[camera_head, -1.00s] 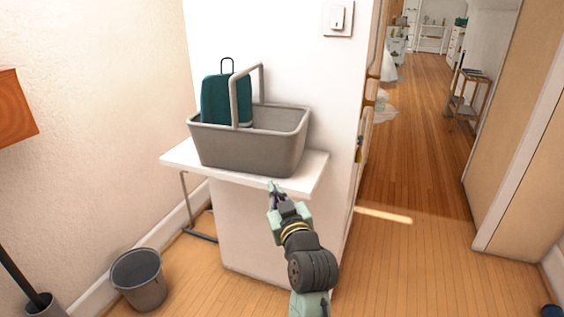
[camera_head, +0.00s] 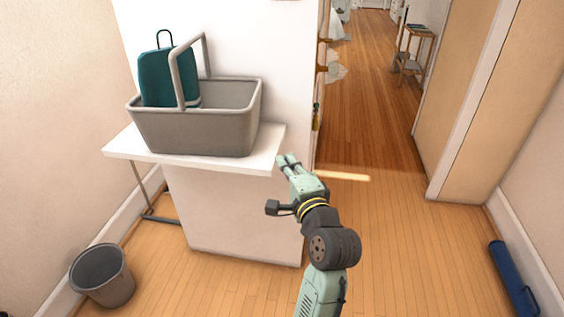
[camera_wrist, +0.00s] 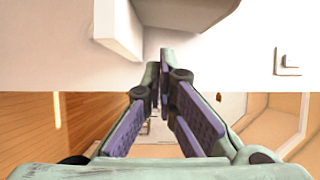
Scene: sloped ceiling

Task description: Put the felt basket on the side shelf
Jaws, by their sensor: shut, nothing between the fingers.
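A grey felt basket (camera_head: 200,130) with an upright loop handle sits on a white side shelf (camera_head: 268,158) against the wall. A teal case with a black handle (camera_head: 165,75) stands at the basket's back left, its lower part hidden by the basket wall. My gripper (camera_head: 287,160) is shut and empty, just off the shelf's right front corner and apart from the basket. In the wrist view my gripper's fingers (camera_wrist: 165,75) point at the white wall. The grey underside at the top of that view seems to be the basket (camera_wrist: 185,10), beside the shelf edge (camera_wrist: 118,28).
A grey bin (camera_head: 102,275) stands on the floor at lower left. A blue cylinder (camera_head: 513,280) lies by the right wall. A small side table (camera_head: 412,55) stands down the hallway. The wooden floor (camera_head: 400,240) right of my arm is clear.

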